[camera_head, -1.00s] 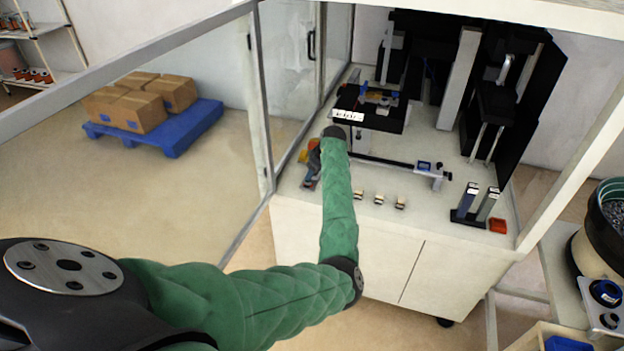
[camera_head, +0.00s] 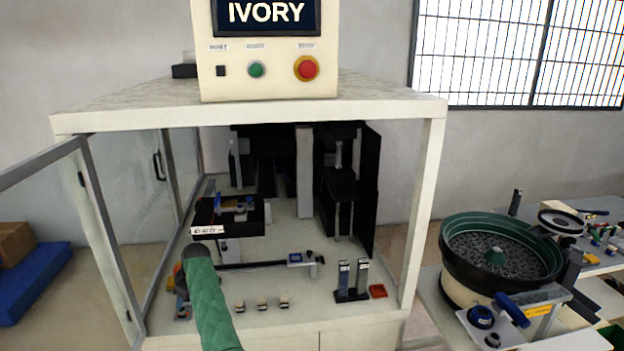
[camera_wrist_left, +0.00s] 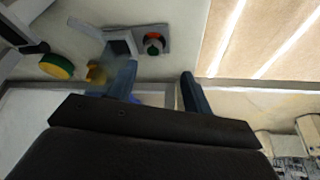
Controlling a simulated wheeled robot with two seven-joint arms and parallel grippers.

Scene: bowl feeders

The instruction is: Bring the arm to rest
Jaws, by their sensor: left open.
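My left arm, in a green sleeve, reaches up from the bottom of the head view to the front left corner of the machine's worktop (camera_head: 300,318). My left gripper (camera_head: 181,288) is there, partly hidden by its own wrist. In the left wrist view the two blue fingers of this gripper (camera_wrist_left: 158,88) stand apart. Nothing clear is held between them. A small grey block and a part with a red and dark round top (camera_wrist_left: 153,43) lie just beyond the fingers. My right gripper is not in view.
The machine's frame posts (camera_head: 423,215) and open glass door (camera_head: 135,200) flank the arm. A bowl feeder (camera_head: 462,285) stands at right.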

